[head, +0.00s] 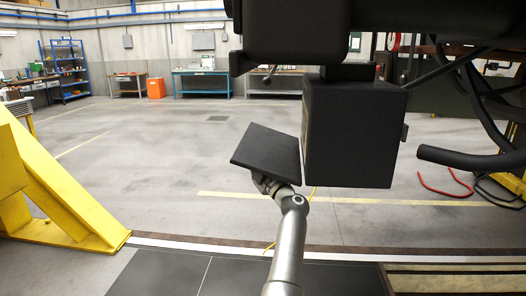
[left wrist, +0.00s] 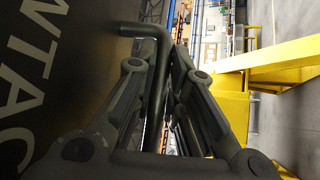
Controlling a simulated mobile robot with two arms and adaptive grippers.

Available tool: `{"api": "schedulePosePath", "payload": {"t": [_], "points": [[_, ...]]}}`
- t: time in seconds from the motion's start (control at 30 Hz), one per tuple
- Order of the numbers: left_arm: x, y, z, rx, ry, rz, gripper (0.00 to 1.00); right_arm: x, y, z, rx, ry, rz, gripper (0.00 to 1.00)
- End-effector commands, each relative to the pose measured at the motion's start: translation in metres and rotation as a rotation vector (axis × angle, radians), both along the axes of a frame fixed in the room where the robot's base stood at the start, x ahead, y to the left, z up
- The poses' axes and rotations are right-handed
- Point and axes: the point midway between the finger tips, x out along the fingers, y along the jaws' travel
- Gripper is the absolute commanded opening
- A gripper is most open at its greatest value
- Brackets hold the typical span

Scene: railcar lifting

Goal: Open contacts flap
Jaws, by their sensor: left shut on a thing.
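The contacts flap (head: 268,150) is a flat dark panel at the left of a black box (head: 355,135) in the head view. It stands out from the box at a tilt, with its right edge close to the box. In the left wrist view the panel's face (left wrist: 35,70) fills the left side, with part of a white word, "NTAC". A bent dark handle (left wrist: 150,32) stands off it. My left gripper (left wrist: 160,62) is shut on this handle. In the head view my left gripper (head: 268,184) is at the flap's lower edge, its fingertips mostly hidden. My right gripper is not seen.
The box hangs under the dark railcar underside (head: 300,30). A thick black hose (head: 470,158) and cables are right of it. A yellow lifting stand (head: 50,190) is at the left. Open floor lies behind, with workbenches (head: 201,82) along the far wall.

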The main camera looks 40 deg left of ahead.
Motion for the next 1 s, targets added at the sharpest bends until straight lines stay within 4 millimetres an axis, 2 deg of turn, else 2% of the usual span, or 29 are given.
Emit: {"api": "schedulePosePath", "payload": {"t": [0.2, 0.4, 0.97, 1.0], "points": [[0.002, 0.001, -0.018, -0.108, -0.075, -0.004, 0.0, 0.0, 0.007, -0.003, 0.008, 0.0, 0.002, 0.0], [0.004, 0.0, -0.028, -0.166, -0.115, -0.005, 0.0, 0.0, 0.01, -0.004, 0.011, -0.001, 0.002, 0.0], [0.004, 0.0, -0.033, -0.191, -0.131, -0.005, 0.0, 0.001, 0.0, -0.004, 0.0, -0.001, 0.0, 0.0], [0.004, 0.0, -0.033, -0.191, -0.131, -0.005, 0.13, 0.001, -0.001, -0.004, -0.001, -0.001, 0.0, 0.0]]}}
